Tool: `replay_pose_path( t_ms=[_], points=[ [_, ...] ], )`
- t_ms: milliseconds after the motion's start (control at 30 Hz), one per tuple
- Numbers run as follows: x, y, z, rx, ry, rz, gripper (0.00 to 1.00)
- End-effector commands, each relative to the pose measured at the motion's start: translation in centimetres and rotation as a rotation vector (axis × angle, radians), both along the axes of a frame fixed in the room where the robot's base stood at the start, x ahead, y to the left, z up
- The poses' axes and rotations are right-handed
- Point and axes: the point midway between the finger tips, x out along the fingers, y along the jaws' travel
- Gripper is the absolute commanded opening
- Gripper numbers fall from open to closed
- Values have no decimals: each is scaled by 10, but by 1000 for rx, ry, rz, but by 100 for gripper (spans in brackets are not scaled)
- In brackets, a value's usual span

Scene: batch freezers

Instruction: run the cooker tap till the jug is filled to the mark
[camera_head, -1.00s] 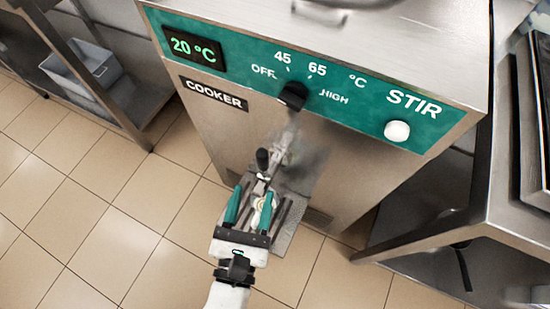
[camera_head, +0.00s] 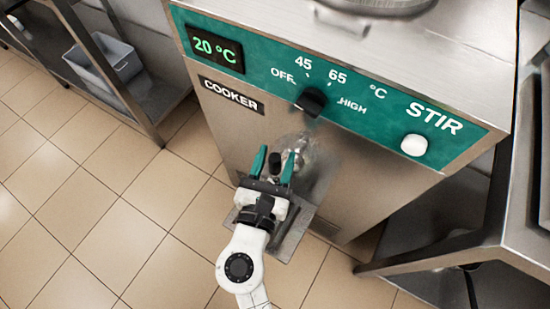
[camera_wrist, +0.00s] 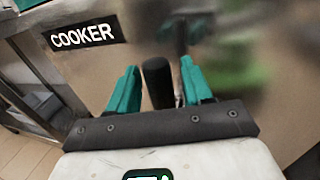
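The cooker tap (camera_head: 299,147) sticks out of the steel cooker front, below the black dial. Its black lever handle (camera_head: 275,167) stands up in front of the metal body. My gripper (camera_head: 273,158) has its green fingers apart, one on each side of the handle. In the wrist view the handle (camera_wrist: 157,84) rises between the two fingers (camera_wrist: 158,88), with a gap to the left finger and a narrower one to the right. I cannot make out the jug or its mark; my gripper and wrist cover much of the metal shelf (camera_head: 297,230) under the tap.
The cooker panel (camera_head: 380,105) shows 20 °C, a black dial (camera_head: 311,101) and a white STIR button (camera_head: 414,145). A steel table (camera_head: 500,230) stands close on the right. A rack with a grey bin (camera_head: 104,62) is at left. Tiled floor at left is clear.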

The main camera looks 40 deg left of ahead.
Motion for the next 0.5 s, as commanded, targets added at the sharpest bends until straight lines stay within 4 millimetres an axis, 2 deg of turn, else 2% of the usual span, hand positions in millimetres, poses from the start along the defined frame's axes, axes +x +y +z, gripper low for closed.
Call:
replay_pose_path(
  t_ms=[67,500],
  points=[
    [0,0,0,0,0,0,42],
    [0,0,0,0,0,0,0]
  ],
)
